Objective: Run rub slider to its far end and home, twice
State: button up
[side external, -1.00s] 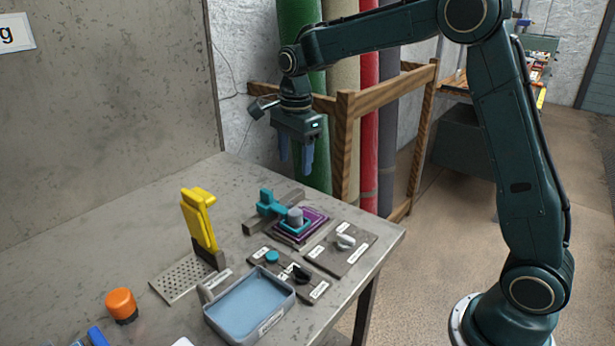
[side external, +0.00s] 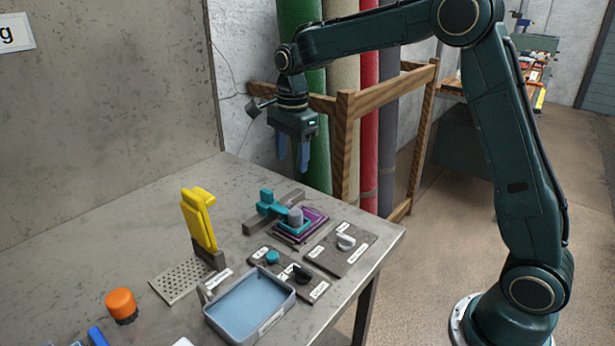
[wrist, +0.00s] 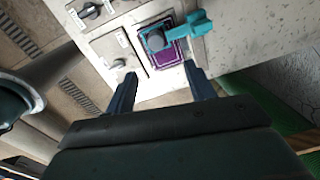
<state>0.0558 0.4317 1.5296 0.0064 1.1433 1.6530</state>
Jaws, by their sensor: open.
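The rub slider is a teal block with a grey round knob (side external: 295,215), on a purple rug piece near the back right of the table. A teal arm (side external: 268,203) joins it to a dark rail (side external: 257,222) at its left. In the wrist view the knob (wrist: 156,40) and purple piece (wrist: 165,58) lie beyond the fingertips, with the teal arm (wrist: 190,27) at right. My gripper (side external: 292,168) is open and empty, fingers pointing down, above and behind the slider, apart from it. Its two fingers also show in the wrist view (wrist: 164,80).
A panel with a white knob (side external: 346,242) is right of the slider. A yellow upright lever (side external: 199,222) and orange knob (side external: 121,304) stand left.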

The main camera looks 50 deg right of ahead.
jog(key=n, duration=0.2)
send_over(266, 190)
jog(key=shift+s+r, duration=0.1)
jog(key=shift+r, duration=0.05)
dwell(0.3)
notch_tip(266, 190, down, 14)
jog(key=shift+r, duration=0.1)
dwell(0.6)
